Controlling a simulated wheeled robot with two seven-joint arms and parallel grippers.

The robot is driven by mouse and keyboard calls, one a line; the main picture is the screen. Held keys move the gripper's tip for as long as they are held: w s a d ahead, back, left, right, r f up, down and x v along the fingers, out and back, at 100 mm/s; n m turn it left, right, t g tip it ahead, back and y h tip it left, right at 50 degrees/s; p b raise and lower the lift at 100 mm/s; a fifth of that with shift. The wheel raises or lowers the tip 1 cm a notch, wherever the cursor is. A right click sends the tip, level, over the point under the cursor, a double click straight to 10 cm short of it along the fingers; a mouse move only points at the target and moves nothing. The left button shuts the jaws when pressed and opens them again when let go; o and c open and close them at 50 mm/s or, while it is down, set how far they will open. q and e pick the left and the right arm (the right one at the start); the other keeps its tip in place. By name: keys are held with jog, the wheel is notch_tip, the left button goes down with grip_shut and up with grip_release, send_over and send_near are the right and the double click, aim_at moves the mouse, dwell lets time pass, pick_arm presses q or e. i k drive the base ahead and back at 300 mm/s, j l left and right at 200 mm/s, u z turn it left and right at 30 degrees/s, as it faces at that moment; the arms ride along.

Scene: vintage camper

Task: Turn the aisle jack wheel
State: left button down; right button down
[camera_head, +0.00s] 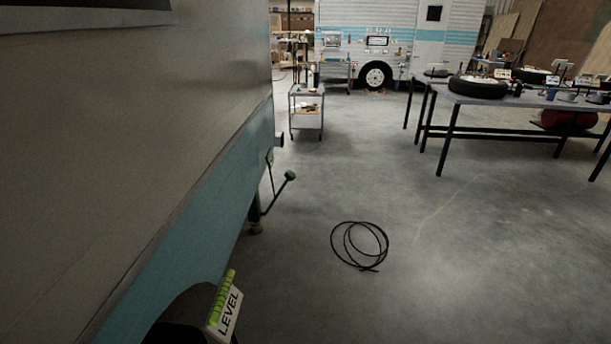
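A dark green jack (255,208) stands under the lower edge of the near camper, on its aisle side. The jack's foot (256,228) is a reddish-brown block near the floor. Neither of my grippers is in view.
The near camper's wall (130,150) fills the left. A sign reading LEVEL (226,313) is by its wheel arch. A coiled black cable (360,246) lies on the aisle floor. A cart (307,112) and a table (520,102) stand further off. Open floor lies between.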

aim_at(289, 174)
jog(key=i+l+u, duration=0.25)
jog(key=l, duration=0.5)
jog(key=i+l+u, duration=0.25)
jog(key=l, duration=0.5)
jog(key=i+l+u, duration=0.25)
jog(key=l, duration=0.6)
jog(key=i+l+u, duration=0.25)
jog(key=l, duration=0.6)
jog(key=l+u, duration=0.25)
jog(key=l, duration=0.6)
jog(key=i+j, duration=0.15)
jog(key=i, duration=0.4)
jog(key=i+j+z, duration=0.15)
jog(key=i, duration=0.4)
jog(key=i+j, duration=0.25)
jog(key=i, duration=0.25)
jog(key=i+j+z, duration=0.15)
jog(key=i, duration=0.4)
jog(key=i+j, duration=0.35)
jog(key=i, duration=0.2)
jog(key=l+z, duration=0.05)
